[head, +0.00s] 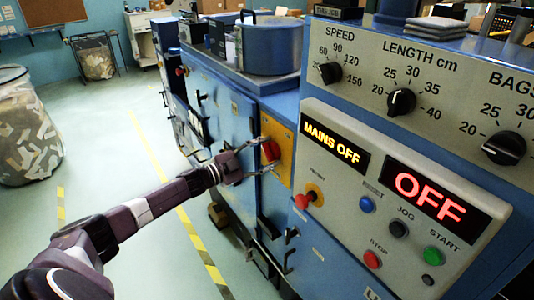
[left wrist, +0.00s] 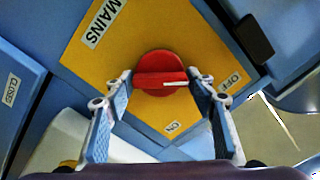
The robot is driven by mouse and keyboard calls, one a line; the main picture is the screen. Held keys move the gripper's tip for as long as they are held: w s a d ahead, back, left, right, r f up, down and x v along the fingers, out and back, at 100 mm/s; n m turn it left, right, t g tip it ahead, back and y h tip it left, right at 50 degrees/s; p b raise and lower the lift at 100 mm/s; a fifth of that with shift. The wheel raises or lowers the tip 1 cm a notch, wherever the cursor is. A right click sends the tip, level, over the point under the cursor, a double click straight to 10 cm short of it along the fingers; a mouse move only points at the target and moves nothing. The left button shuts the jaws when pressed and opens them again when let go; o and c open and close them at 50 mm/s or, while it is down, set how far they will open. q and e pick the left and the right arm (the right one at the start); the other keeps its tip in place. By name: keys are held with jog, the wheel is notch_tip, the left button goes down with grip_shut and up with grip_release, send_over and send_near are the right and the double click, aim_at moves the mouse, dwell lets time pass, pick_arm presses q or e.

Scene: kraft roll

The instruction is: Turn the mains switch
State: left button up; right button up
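The mains switch is a round red knob (left wrist: 160,72) with a raised grip bar, on a yellow plate (left wrist: 105,55) marked MAINS, OFF and ON. A white line on the bar points right, roughly toward the OFF label. In the head view the knob (head: 270,150) is on the side of the blue machine. My left gripper (head: 262,157) reaches it from the left. In the left wrist view the gripper (left wrist: 160,82) is open, with one fingertip on each side of the knob, near the ends of the bar. I cannot tell whether they touch it. My right gripper is not in view.
A lit display (head: 335,148) reads MAINS OFF and a larger one (head: 434,196) reads OFF. A red knob (head: 305,200) and several push buttons sit on the panel close to the right. A waste bin (head: 25,130) stands at the left. The floor between is open.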

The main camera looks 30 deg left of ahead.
pick_arm(q)
jog(key=shift+o, duration=1.1)
jog(key=shift+s, duration=0.1)
jog(key=v, duration=1.1)
jog(key=shift+s+a, duration=0.2)
jog(key=shift+s, duration=0.15)
jog(key=shift+f, duration=0.1)
